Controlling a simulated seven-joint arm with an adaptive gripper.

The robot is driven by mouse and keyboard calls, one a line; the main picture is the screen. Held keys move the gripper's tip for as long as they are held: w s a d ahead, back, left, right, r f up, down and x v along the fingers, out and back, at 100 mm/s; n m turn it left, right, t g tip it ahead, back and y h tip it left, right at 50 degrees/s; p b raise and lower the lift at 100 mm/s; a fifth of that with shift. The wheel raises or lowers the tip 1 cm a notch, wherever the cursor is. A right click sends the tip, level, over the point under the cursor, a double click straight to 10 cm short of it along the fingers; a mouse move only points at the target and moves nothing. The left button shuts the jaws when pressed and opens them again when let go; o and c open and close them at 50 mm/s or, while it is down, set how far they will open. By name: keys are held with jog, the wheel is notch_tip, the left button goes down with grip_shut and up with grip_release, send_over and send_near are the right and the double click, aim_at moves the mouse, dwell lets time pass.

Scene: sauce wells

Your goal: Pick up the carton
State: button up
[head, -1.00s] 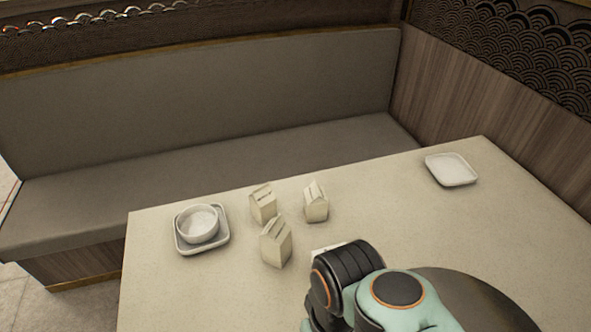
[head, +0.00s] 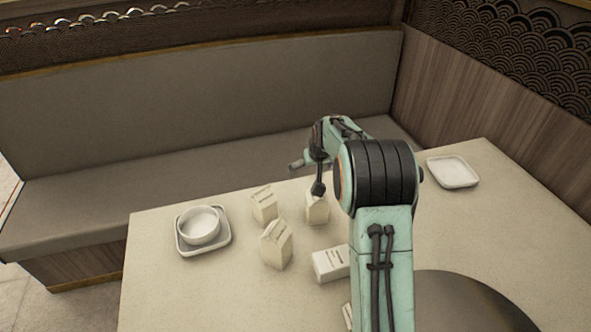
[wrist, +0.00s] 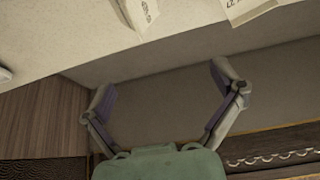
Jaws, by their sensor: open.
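Several cream cartons are on the table. In the head view, one stands at the back left (head: 264,206), one in front of it (head: 276,245), and one to the right (head: 317,209), partly covered by my arm. Another carton (head: 331,263) lies on its side nearer me, and a sliver of one more (head: 348,313) shows beside my arm at the bottom edge. My gripper (wrist: 163,76) is open and empty in the wrist view, over the bench seat beyond the table edge. Two cartons (wrist: 140,14) (wrist: 248,8) are cut off at the top there, apart from the fingers.
A white bowl (head: 199,224) sits on a square dish (head: 181,246) at the table's left. An empty square plate (head: 453,171) is at the right back. The bench (head: 150,185) and wood wall (head: 480,110) border the table (head: 160,290). Its right side is mostly clear.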

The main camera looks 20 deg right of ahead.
aim_at(317, 200)
jog(key=shift+m+g, duration=0.3)
jog(key=shift+g, duration=0.5)
jog(key=f, duration=0.2)
jog(key=s+d+f, duration=0.1)
jog(key=f, duration=0.2)
jog(key=d+f, duration=0.1)
jog(key=f, duration=0.1)
jog(key=shift+s+f, duration=0.3)
jog(key=shift+f, duration=0.05)
jog(key=x, duration=0.6)
jog(key=shift+r, duration=0.1)
jog(key=c, duration=1.3)
